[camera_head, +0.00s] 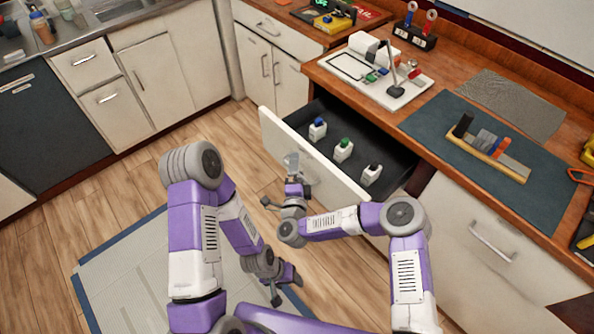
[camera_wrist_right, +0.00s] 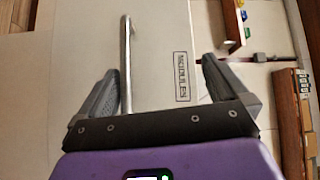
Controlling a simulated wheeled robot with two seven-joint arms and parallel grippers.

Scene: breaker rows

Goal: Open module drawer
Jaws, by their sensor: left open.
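The module drawer is pulled out of the wooden-topped counter; its white front (camera_head: 335,170) stands away from the cabinet and its dark inside (camera_head: 332,125) shows. In the right wrist view, the drawer front (camera_wrist_right: 165,38) bears a MODULES label (camera_wrist_right: 182,76) and a metal bar handle (camera_wrist_right: 126,62). My right gripper (camera_head: 288,188) is at the drawer front; in the wrist view its fingers (camera_wrist_right: 163,85) are spread, with the handle between them, nearer the left finger. I see no grip on it. My left gripper (camera_head: 286,287) is open and empty, low over the floor.
Blue-topped (camera_head: 317,129), green-topped (camera_head: 343,150) and black-topped (camera_head: 371,174) modules stand in the drawer. The counter holds a white board (camera_head: 385,80) and a blue mat (camera_head: 465,175) with a breaker rail (camera_head: 487,158). Wooden floor left of the drawer is clear.

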